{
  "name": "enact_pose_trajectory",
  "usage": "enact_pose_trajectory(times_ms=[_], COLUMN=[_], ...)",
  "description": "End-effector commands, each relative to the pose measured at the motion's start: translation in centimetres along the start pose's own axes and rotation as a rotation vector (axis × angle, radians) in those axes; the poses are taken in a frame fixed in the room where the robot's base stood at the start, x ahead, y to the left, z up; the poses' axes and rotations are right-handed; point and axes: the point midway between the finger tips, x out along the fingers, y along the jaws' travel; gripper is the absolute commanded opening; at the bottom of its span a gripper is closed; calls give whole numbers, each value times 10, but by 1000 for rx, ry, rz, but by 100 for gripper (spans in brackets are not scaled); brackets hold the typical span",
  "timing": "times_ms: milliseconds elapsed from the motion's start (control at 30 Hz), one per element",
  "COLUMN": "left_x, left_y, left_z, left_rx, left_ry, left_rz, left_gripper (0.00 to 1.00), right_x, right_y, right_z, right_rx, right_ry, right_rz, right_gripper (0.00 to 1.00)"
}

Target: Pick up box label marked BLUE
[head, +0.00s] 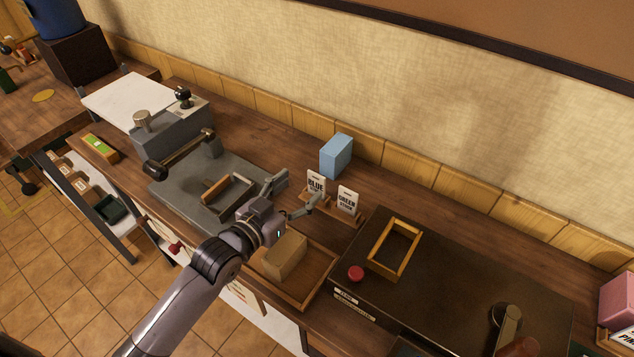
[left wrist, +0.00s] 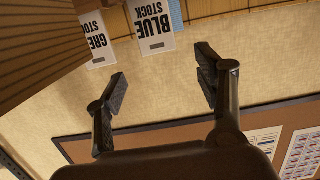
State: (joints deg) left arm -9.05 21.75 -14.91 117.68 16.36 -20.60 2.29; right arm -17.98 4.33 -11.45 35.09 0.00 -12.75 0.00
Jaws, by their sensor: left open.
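The white label card marked BLUE STOCK (head: 316,181) stands upright in a wooden holder (head: 347,215) on the counter, beside the GREEN STOCK card (head: 348,197). My left gripper (head: 297,193) is open and empty just in front of the BLUE card. Its right finger overlaps the card's lower edge in the head view. In the left wrist view the scene is upside down; the BLUE card (left wrist: 152,27) lies above and beyond the open fingers (left wrist: 162,80), apart from them. The GREEN card (left wrist: 97,40) is to its left. My right gripper is not in view.
A blue box (head: 336,156) stands behind the cards near the wall. A tray (head: 318,276) with a tan block (head: 285,255) sits below my gripper. The grey press (head: 181,135) is to the left. A wooden frame (head: 395,248) and red button (head: 356,273) are to the right.

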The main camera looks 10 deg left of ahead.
Motion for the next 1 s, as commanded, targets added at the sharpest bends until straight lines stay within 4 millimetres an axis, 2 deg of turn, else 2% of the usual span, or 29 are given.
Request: enact_pose_trajectory(times_ms=[100,300,633,767,967,1000], left_x=[17,29,70,77,77,77], left_y=[0,0,1,1,1,1], left_z=[-2,1,11,12,13,13], left_rx=[0,0,-1,0,0,0], left_ry=[1,-1,1,-1,-1,-1], left_rz=[0,0,0,1,1,1], left_gripper=[63,63,63,63,63,61], right_x=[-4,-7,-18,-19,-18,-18], right_y=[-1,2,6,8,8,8], right_z=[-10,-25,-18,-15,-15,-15], right_rx=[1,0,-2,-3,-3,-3], right_ry=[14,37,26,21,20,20], right_rz=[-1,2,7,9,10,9], right_gripper=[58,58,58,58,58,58])
